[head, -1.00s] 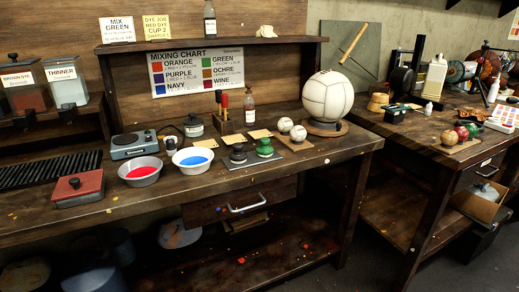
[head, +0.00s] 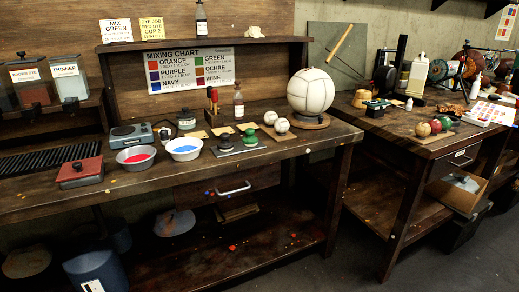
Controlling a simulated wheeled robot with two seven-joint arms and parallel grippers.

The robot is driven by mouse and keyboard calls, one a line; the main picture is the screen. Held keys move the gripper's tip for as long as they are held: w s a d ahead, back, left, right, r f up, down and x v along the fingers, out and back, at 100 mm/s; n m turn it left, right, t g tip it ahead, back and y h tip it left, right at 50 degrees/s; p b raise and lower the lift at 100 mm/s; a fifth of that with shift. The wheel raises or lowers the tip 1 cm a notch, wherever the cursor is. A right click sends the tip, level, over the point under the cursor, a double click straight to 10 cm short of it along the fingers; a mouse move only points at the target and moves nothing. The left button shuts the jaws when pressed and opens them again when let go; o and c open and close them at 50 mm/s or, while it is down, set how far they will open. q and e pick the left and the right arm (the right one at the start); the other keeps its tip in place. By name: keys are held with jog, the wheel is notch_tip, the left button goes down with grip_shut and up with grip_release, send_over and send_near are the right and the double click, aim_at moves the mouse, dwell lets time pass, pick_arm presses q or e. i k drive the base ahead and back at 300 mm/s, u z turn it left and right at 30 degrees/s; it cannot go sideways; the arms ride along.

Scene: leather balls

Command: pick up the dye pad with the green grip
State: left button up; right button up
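The dye pad with the green grip (head: 250,137) stands on a flat grey plate (head: 238,151) on the workbench, in the middle of the head view. A similar pad with a dark grip (head: 226,143) stands just left of it on the same plate. Nothing covers the green-gripped pad. Neither of my grippers shows in the head view.
Bowls of red dye (head: 136,158) and blue dye (head: 184,149) stand left of the pads. Two white balls (head: 275,122) lie behind right, and a large white ball (head: 311,91) sits on a stand. A red-lidded box (head: 80,172) is at the front left of the workbench (head: 120,200).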

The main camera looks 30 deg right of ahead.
aim_at(250, 141)
jog(key=u, duration=0.1)
jog(key=k, duration=0.7)
jog(key=z, duration=1.1)
jog(key=i, duration=2)
jog(key=u, duration=1)
